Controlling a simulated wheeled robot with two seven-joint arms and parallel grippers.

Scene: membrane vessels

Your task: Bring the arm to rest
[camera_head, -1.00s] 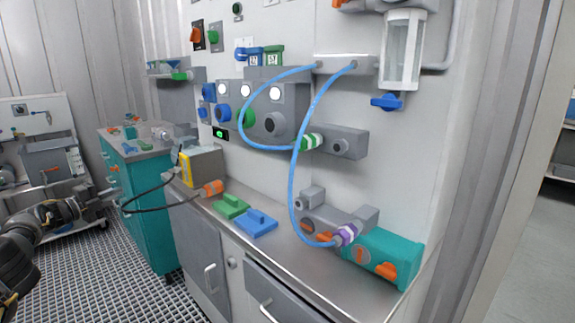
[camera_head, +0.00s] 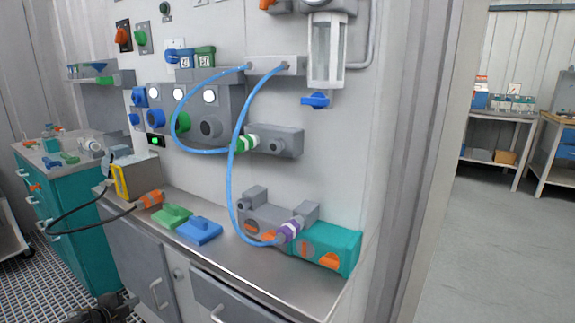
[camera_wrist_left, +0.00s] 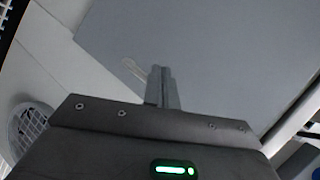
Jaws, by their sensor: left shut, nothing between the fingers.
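My left gripper (camera_wrist_left: 162,72) is shut and empty in the left wrist view, its two fingers together. Behind its fingers is a plain grey panel, with a pale handle-like shape beside the fingertips. In the head view, a dark part of my left gripper (camera_head: 108,305) shows at the bottom left edge, low in front of the bench cabinet. It is apart from the items on the bench. My right gripper is in neither view.
The steel bench (camera_head: 262,262) holds a green block (camera_head: 172,217), a blue block (camera_head: 199,230) and a teal box (camera_head: 325,248). Blue tubes (camera_head: 237,130) hang above it. A black cable (camera_head: 75,226) loops off its left end. Open floor (camera_head: 465,240) lies at the right.

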